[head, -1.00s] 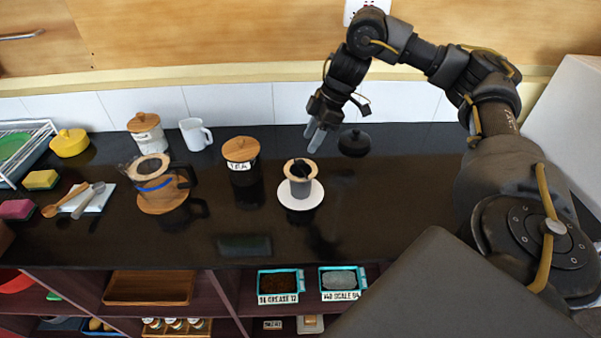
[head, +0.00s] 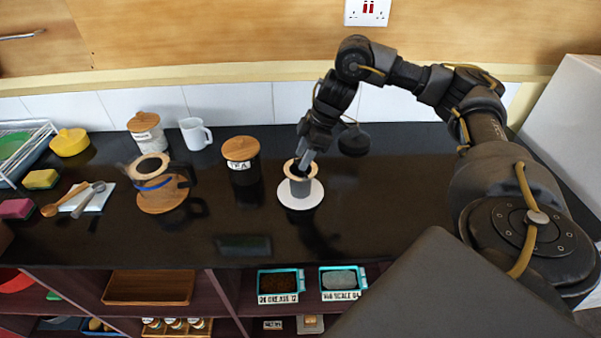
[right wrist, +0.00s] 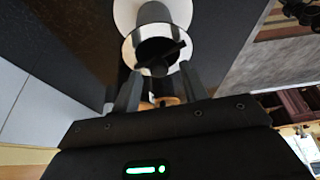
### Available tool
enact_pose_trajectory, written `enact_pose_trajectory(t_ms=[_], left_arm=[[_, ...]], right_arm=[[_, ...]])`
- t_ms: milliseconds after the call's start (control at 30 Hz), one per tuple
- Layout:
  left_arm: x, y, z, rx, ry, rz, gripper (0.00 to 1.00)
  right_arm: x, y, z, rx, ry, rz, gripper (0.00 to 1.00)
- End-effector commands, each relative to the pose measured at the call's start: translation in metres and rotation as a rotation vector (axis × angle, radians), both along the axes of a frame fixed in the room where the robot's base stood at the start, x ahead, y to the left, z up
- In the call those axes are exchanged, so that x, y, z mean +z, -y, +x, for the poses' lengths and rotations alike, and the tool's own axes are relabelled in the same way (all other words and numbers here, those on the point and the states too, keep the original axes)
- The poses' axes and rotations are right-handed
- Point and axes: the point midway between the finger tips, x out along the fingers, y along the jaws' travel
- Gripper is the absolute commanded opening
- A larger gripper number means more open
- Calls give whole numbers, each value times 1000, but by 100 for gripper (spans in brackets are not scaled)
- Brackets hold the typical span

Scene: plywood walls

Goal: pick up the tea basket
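The tea basket appears to be the pale-rimmed, dark-centred insert (head: 289,168) in the top of a grey cup (head: 300,188) on a white saucer (head: 315,196). In the right wrist view its rim (right wrist: 129,50) is ring-shaped, with a dark bar-like piece (right wrist: 160,66) at the near side. My right gripper (head: 305,160) is right at the rim from above and behind. In the right wrist view its two fingers (right wrist: 160,80) stand apart on either side of the dark piece; contact cannot be told. My left gripper is not in view.
A black round lid (head: 353,140) lies behind to the right. A black TEA canister (head: 244,172) with a wooden lid stands left of the cup. Farther left are a glass brewer (head: 153,183) on a wooden base and a white mug (head: 194,134). The counter front is clear.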

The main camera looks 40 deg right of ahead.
Motion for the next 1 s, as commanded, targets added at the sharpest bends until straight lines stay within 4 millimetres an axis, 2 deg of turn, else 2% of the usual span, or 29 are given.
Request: enact_pose_trajectory(t_ms=[33, 300, 333, 767, 867, 1000], left_arm=[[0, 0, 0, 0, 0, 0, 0], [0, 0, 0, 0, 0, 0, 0], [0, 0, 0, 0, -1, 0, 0], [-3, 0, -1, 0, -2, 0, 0], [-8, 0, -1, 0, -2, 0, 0], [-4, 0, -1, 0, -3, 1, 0]], right_arm=[[0, 0, 0, 0, 0, 0, 37], [0, 0, 0, 0, 0, 0, 1], [0, 0, 0, 0, 0, 0, 0], [3, 0, 1, 1, 2, 1, 0], [11, 0, 1, 2, 5, 0, 0], [36, 0, 1, 0, 7, -1, 0]])
